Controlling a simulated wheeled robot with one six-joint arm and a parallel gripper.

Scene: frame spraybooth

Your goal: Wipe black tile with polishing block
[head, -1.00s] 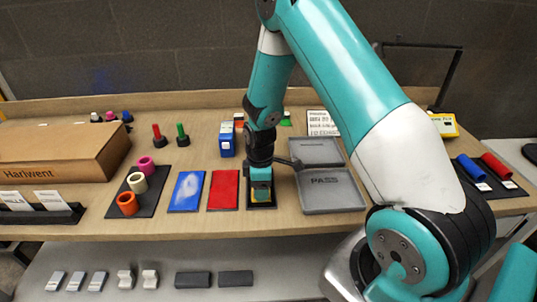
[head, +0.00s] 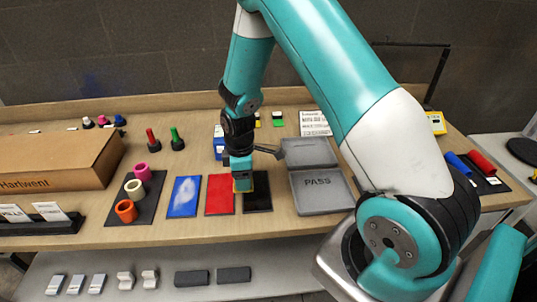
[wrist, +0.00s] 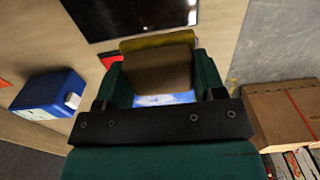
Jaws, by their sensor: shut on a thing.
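The black tile (head: 261,199) lies flat on the bench, right of the red tile (head: 219,196). My gripper (head: 242,184) points down over the black tile's left side, near the gap to the red tile. It is shut on the polishing block, whose orange-yellow lower edge shows under the fingers. In the wrist view the block (wrist: 156,66) looks brown with a yellow rim, held between the green fingers. The black tile (wrist: 125,16) shows beyond it, with a small pale mark near one edge. The block appears raised off the tile, but its height is hard to judge.
A blue tile with a white smear (head: 185,197) lies left of the red one. The grey PASS tray (head: 322,203) is close on the right. A blue box (wrist: 45,92) stands behind the tiles. A cardboard box (head: 55,160) fills the far left.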

